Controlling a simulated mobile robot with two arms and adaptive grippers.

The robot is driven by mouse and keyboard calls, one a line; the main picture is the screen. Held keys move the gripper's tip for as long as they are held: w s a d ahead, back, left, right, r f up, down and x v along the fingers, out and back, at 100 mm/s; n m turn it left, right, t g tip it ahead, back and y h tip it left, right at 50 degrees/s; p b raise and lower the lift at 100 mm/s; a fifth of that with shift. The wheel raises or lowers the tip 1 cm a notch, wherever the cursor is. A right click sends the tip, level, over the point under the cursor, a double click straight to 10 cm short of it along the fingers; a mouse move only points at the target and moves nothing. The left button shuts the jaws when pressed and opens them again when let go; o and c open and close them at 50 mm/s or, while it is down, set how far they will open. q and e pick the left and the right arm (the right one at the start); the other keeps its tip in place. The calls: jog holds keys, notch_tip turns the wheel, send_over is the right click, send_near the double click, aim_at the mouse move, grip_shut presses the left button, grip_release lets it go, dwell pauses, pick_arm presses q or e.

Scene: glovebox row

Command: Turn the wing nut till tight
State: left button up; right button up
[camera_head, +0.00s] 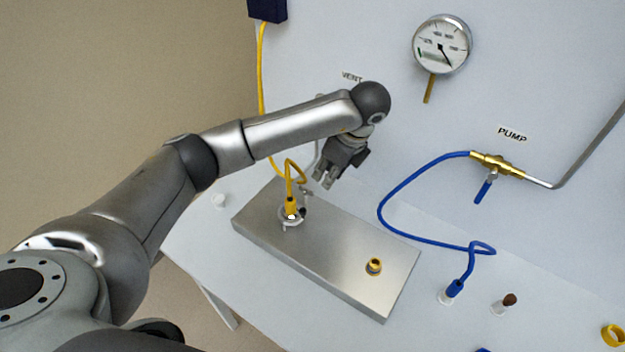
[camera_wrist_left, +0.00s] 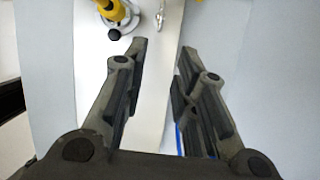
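A yellow hose ends in a yellow fitting (camera_head: 291,205) held by a silver ring clamp (camera_head: 291,220) on the steel block (camera_head: 335,260). A small silver piece, which looks like the wing nut (camera_head: 307,193), sits at the clamp's side. In the left wrist view the wing nut (camera_wrist_left: 160,16) is at the top edge, beside the clamp (camera_wrist_left: 122,24). My left gripper (camera_head: 323,181) is over the block's back edge, to the right of the clamp and apart from it. Its fingers (camera_wrist_left: 160,48) are spread, with nothing between them. My right gripper is out of view.
A second yellow-rimmed port (camera_head: 374,266) is on the block. A blue hose (camera_head: 385,205) runs from the pump valve (camera_head: 495,165) to a blue fitting (camera_head: 455,289). A gauge (camera_head: 441,45) hangs on the wall. A brown-topped piece (camera_head: 509,300) and a yellow ring (camera_head: 613,335) are at right.

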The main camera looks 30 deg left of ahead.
aim_at(307, 189)
pick_arm(q)
jog(key=shift+n+y, duration=0.3)
jog(key=shift+y, duration=0.1)
jog(key=p+x, duration=0.1)
jog(key=x, duration=0.2)
jog(key=a+p+x, duration=0.1)
jog(key=x, duration=0.2)
jog(key=a+p+x, duration=0.1)
jog(key=x, duration=0.2)
jog(key=shift+r+p, duration=0.3)
jog(key=shift+p, duration=0.1)
jog(key=shift+a+f, duration=0.15)
jog(key=shift+f, duration=0.4)
jog(key=shift+w, duration=0.1)
grip_shut()
